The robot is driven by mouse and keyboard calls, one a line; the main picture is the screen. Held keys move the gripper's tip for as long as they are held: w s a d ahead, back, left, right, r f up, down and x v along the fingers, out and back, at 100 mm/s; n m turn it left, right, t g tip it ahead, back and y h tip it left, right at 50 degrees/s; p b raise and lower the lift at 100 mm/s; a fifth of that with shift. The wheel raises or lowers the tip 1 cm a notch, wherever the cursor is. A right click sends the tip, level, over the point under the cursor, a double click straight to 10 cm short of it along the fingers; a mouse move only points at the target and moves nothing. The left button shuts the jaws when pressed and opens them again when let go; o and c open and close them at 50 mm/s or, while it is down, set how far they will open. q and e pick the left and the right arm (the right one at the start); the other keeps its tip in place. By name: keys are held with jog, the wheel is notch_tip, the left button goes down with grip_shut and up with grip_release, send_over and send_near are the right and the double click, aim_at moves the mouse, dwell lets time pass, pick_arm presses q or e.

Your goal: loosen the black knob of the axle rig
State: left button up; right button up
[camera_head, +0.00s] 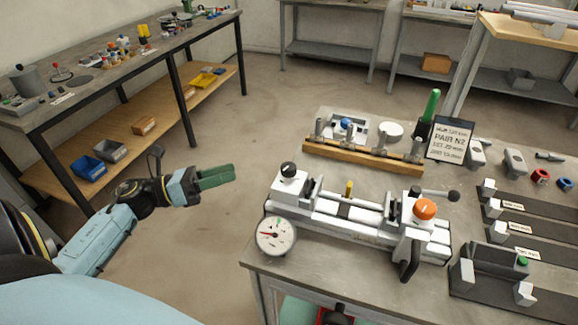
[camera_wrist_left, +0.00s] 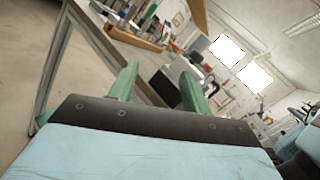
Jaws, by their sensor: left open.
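The axle rig (camera_head: 335,222) is a long white fixture on the near workbench. Its black knob (camera_head: 288,169) is a round ball on top of the white block at the rig's left end. An orange knob (camera_head: 425,209) sits on the right end block. My left gripper (camera_head: 218,176) has green fingers and is open and empty. It is left of the rig, over the floor beyond the bench edge, apart from the black knob. In the left wrist view its two fingers (camera_wrist_left: 158,80) stand apart with nothing between them. My right gripper is not in view.
A dial gauge (camera_head: 276,236) stands at the rig's front left corner. A black-ended lever (camera_head: 453,196) sticks out at the right. Behind the rig are a wooden rack (camera_head: 360,158) and a sign (camera_head: 450,140). The floor between the left gripper and the bench is clear.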

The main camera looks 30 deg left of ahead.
aim_at(289, 166)
pick_arm(q)
jog(key=s+d+r+m+g+h, duration=0.25)
jog(key=r+m+g, duration=0.2)
jog(key=m, duration=0.35)
jog(key=x, duration=0.4)
jog(key=p+x, duration=0.1)
jog(key=x, duration=0.3)
jog(key=r+x, duration=0.1)
jog(key=x, duration=0.3)
jog(key=shift+w+d, duration=0.1)
jog(key=shift+d, duration=0.35)
jog(key=shift+w+d+f, duration=0.1)
jog(key=shift+w+d, duration=0.15)
jog(key=shift+d, duration=0.15)
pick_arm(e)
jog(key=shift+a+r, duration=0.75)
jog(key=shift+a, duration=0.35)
pick_arm(q)
jog(key=shift+p, duration=0.3)
jog(key=c, duration=0.9)
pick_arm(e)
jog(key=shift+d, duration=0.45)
